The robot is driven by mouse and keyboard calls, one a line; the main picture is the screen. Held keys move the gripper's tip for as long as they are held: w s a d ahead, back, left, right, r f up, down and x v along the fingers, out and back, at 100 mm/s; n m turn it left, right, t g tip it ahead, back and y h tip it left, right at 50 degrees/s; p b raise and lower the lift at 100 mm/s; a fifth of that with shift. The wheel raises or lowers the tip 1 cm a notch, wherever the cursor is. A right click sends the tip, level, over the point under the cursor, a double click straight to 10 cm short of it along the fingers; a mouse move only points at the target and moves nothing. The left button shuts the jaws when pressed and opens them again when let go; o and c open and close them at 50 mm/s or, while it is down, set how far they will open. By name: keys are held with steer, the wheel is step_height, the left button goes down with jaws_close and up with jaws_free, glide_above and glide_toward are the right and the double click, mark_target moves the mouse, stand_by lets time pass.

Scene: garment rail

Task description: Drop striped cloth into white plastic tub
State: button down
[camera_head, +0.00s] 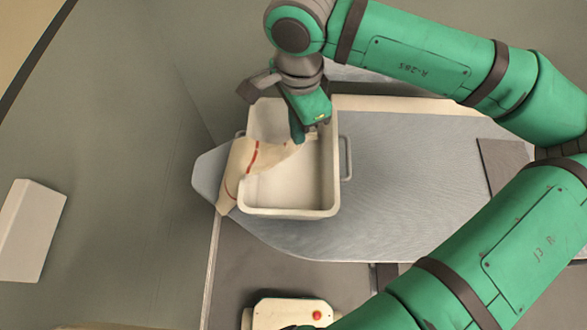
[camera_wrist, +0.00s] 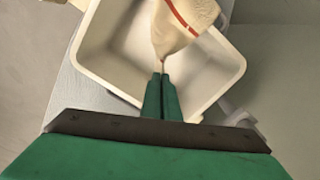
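The white plastic tub (camera_head: 290,212) stands on the left end of a grey ironing board; it also shows in the wrist view (camera_wrist: 90,62). The striped cloth (camera_head: 247,160) is cream with a red stripe. It hangs over the tub's left rim, partly outside, with one corner reaching up to my gripper (camera_head: 299,138). In the wrist view the cloth (camera_wrist: 183,25) narrows to a point at the fingertips (camera_wrist: 162,75). My gripper is over the tub, its fingers close together on that corner.
The ironing board (camera_head: 400,190) has free surface to the right of the tub. A dark pad (camera_head: 503,165) lies at its right. A cream device with a red button (camera_head: 290,313) is at the bottom. A white box (camera_head: 30,230) is at the left wall.

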steer(key=shift+f, duration=0.1)
steer(key=c, duration=0.6)
jaws_free()
steer(key=shift+c, duration=0.2)
steer(key=shift+r, duration=2.75)
step_height(320, 180, up, 11)
steer(key=shift+d+f, duration=0.1)
